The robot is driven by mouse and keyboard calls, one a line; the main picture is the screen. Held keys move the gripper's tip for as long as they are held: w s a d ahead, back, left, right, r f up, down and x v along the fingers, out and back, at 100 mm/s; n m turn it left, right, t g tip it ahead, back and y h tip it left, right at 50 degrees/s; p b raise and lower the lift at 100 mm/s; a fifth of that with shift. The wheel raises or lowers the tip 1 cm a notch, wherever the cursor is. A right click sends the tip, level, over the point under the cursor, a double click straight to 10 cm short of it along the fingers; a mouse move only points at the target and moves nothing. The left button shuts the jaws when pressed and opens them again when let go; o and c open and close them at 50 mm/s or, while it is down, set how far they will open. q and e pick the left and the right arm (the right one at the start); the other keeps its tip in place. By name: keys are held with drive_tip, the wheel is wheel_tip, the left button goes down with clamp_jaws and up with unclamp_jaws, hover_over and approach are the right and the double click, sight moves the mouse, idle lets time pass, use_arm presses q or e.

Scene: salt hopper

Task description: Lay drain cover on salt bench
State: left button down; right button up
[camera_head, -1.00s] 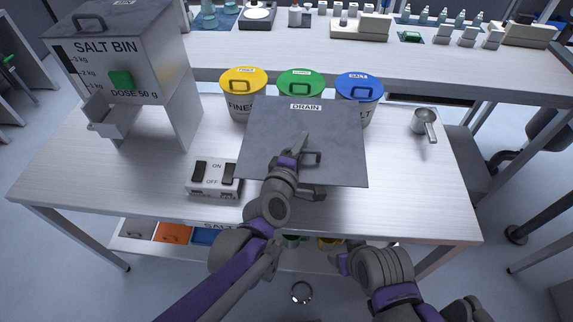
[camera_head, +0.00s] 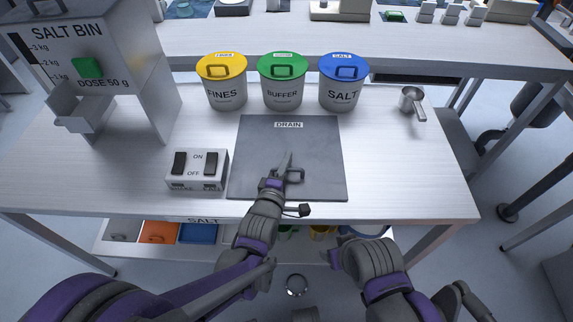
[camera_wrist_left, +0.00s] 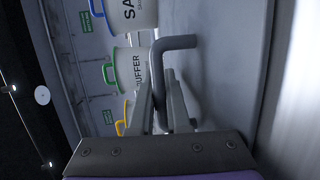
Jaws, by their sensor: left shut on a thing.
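The drain cover (camera_head: 318,150) is a square dark grey plate marked DRAIN with a bar handle (camera_head: 296,176). It looks flat on or just above the front middle of the white salt bench (camera_head: 400,180); I cannot tell whether it touches. My left gripper (camera_head: 286,170) is shut on the handle. In the left wrist view the bent handle (camera_wrist_left: 178,42) passes between the left fingers (camera_wrist_left: 160,100). My right gripper (camera_head: 338,254) is below the bench's front edge, away from the cover; its fingers are not clear.
FINES (camera_head: 226,93), BUFFER (camera_head: 282,92) and SALT (camera_head: 342,92) tubs stand behind the cover. A switch box (camera_head: 197,170) sits close at its left. The salt bin (camera_head: 90,60) stands at the far left, a metal scoop (camera_head: 411,100) at the right. The bench's right side is clear.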

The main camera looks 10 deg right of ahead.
use_arm(q)
drive_tip(key=c, duration=0.9)
unclamp_jaws()
drive_tip(key=v, duration=1.2)
drive_tip(key=shift+a, duration=0.1)
